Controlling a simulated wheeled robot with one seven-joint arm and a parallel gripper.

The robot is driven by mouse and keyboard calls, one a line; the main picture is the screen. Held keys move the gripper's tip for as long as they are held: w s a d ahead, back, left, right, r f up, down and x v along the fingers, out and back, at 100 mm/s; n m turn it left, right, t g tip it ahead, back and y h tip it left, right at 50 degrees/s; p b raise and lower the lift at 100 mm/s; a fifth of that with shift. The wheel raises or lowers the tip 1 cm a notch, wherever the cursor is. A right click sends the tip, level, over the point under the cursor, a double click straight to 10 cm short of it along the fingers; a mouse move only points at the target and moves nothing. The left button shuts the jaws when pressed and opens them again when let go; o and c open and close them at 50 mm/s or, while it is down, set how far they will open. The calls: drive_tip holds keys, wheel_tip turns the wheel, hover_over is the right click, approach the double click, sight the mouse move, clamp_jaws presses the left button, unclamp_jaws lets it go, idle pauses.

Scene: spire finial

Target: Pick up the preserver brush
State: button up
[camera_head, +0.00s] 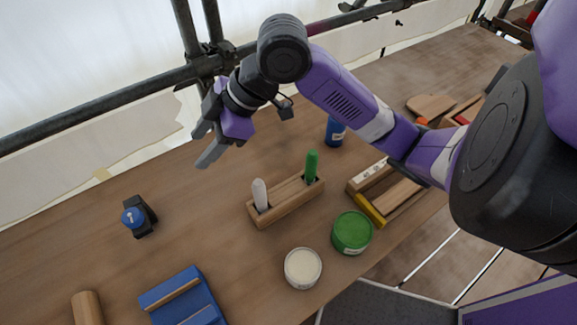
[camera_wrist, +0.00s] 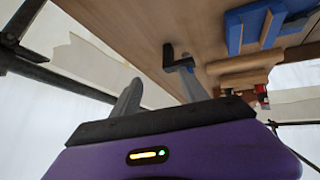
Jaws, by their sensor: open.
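A wooden block holder (camera_head: 287,200) stands on the table with two upright handles in it. One is a green handle (camera_head: 312,166) at its right end, the other a white handle (camera_head: 260,194) at its left end. Their lower ends are hidden in the block, and I cannot tell by label which is the preserver brush. My gripper (camera_head: 204,147) is open and empty, raised to the upper left of the holder and apart from both handles. Its two fingers also show in the wrist view (camera_wrist: 158,90); neither handle is seen there.
A green tin (camera_head: 351,233) and a cream-topped tin (camera_head: 303,268) stand in front of the holder. A blue bottle (camera_head: 335,131) stands behind it. A black-and-blue device (camera_head: 139,216) and blue tray (camera_head: 183,298) lie left. Scaffold bars (camera_head: 110,101) run behind the table.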

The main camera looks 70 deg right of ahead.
drive_tip(key=s+d+f+g+h, duration=0.2)
drive_tip(key=s+d+f+g, duration=0.15)
drive_tip(key=s+d, duration=0.55)
drive_tip(key=g+h+p, duration=0.1)
drive_tip(key=g, duration=0.3)
hover_over(312, 161)
drive_tip(key=d, duration=0.2)
drive_tip(key=shift+s+f, duration=0.3)
drive_tip(key=shift+f, duration=0.45)
drive_tip(key=shift+s+f, duration=0.1)
drive_tip(key=shift+f, duration=0.3)
drive_tip(key=shift+w+a+f+p, duration=0.1)
drive_tip(key=shift+w+f+p, duration=0.1)
drive_tip(key=shift+f, duration=0.9)
drive_tip(key=shift+w+a+f+p, duration=0.1)
drive_tip(key=shift+w+f+p, duration=0.05)
drive_tip(key=shift+f, duration=1)
drive_tip(key=shift+w+a+f+p, duration=0.1)
drive_tip(key=shift+w+f+p, duration=0.1)
drive_tip(key=shift+f, duration=0.9)
clamp_jaws()
